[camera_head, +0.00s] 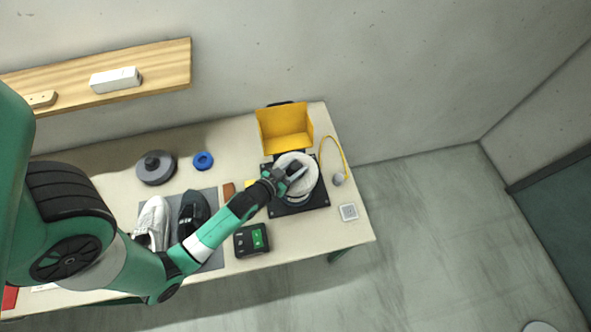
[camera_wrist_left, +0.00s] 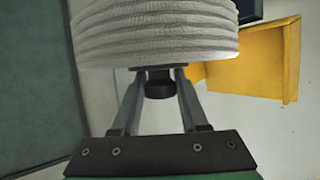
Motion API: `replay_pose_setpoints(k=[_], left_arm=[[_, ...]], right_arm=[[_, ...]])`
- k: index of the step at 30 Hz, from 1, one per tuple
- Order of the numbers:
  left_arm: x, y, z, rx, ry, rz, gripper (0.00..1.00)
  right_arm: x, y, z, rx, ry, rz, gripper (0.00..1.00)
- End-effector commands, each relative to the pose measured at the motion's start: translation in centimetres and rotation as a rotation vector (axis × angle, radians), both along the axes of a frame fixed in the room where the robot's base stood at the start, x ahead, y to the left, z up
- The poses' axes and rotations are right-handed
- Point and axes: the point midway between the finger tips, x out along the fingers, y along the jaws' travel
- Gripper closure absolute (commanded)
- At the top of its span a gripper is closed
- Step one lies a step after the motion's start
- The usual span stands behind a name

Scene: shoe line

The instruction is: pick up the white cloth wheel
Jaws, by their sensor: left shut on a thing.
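The white cloth wheel (camera_head: 309,180) is a thick round disc at the right part of the table, over a black square base plate (camera_head: 318,200). In the left wrist view the wheel (camera_wrist_left: 155,35) shows ribbed cloth layers, with a dark hub below it between my fingers. My left gripper (camera_head: 297,173) reaches in from the left and is shut on the wheel at its hub. The gripper also shows in the wrist view (camera_wrist_left: 158,88). Whether the wheel touches the base is hard to tell. My right gripper is not in view.
A yellow bin (camera_head: 284,130) stands just behind the wheel. A black device with a green screen (camera_head: 251,240), two shoes (camera_head: 152,222), a grey disc (camera_head: 156,168) and a blue ring (camera_head: 203,161) are left.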

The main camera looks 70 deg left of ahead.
Motion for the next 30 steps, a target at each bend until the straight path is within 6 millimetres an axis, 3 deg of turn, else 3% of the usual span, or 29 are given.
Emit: replay_pose_setpoints(k=[5, 10, 17, 22, 30], left_arm=[[0.1, 0.0, 1.0, 0.003, -0.005, 0.000, 1.00], [0.1, 0.0, 3.8, 0.002, -0.007, -0.001, 1.00], [-3.9, -4.0, 9.9, 0.003, -0.003, -0.006, 1.00], [-7.5, -7.8, 11.1, 0.002, 0.004, -0.017, 1.00], [-9.6, -9.6, 12.7, 0.000, 0.004, -0.008, 1.00]], right_arm=[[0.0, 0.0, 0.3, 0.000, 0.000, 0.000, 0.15], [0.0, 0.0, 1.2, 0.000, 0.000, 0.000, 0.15], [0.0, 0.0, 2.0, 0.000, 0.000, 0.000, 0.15], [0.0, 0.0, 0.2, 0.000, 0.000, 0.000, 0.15], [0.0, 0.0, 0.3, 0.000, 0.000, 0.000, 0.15]])
